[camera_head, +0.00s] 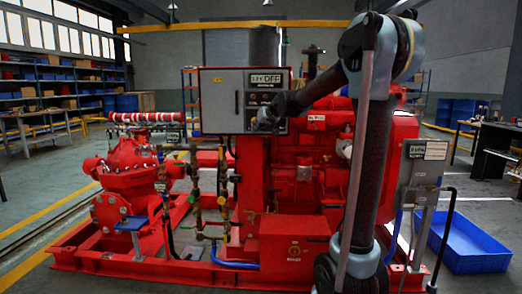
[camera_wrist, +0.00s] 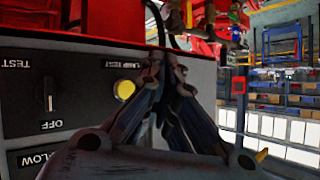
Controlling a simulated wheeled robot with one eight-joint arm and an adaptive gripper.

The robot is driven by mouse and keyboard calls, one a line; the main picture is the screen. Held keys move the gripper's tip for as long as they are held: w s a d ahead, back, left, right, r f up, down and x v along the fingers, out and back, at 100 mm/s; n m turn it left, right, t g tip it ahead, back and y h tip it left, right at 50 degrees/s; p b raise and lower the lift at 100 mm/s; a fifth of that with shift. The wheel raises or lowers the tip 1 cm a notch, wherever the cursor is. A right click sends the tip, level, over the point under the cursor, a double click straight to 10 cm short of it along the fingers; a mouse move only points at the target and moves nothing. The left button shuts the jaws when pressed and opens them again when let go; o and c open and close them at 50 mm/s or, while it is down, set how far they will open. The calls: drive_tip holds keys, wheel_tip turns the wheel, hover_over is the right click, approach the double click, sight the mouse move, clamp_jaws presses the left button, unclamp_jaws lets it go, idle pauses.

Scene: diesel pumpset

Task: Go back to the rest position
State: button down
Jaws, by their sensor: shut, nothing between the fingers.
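My gripper (camera_head: 265,117) is in front of the lower right part of the grey control cabinet (camera_head: 220,95) in the head view. In the wrist view my gripper (camera_wrist: 165,65) has its fingers together and holds nothing. Beside the fingers is a dark panel with a yellow round button (camera_wrist: 124,90) and a black selector knob (camera_wrist: 49,94), its labels upside down. I cannot tell whether the fingertips touch the cabinet. My arm reaches up from the lower right and bends over to the left towards the cabinet.
The red pumpset (camera_head: 300,180) stands on a red base frame (camera_head: 150,268). A blue tray (camera_head: 468,245) lies on the floor at the right, near a post with a small box (camera_head: 420,165). Shelves (camera_head: 60,85) line the left wall. The floor at the lower left is clear.

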drive_tip(key=s+d+f+m+g+h, duration=0.1)
drive_tip(key=s+d+f, duration=0.7)
drive_tip(key=s, duration=0.8)
drive_tip(key=s+d+f+m+g+h, duration=0.1)
drive_tip(key=s+d+f+g+h, duration=0.2)
drive_tip(key=s+d+f, duration=0.6)
drive_tip(key=s+d+f+m+g+h, duration=0.2)
drive_tip(key=s+d+f, duration=0.6)
drive_tip(key=s, duration=1.6)
wheel_tip(320, 180, down, 5)
drive_tip(key=shift+d+f+g+h, duration=0.15)
drive_tip(key=shift+d+g+h, duration=0.15)
drive_tip(key=shift+g+h, duration=0.35)
drive_tip(key=c, duration=2.1)
unclamp_jaws()
drive_tip(key=shift+w+f, duration=0.2)
drive_tip(key=shift+w, duration=0.25)
drive_tip(key=shift+c, duration=0.2)
drive_tip(key=o, duration=0.9)
drive_tip(key=c, duration=0.4)
drive_tip(key=shift+o, duration=0.2)
drive_tip(key=shift+a, duration=0.1)
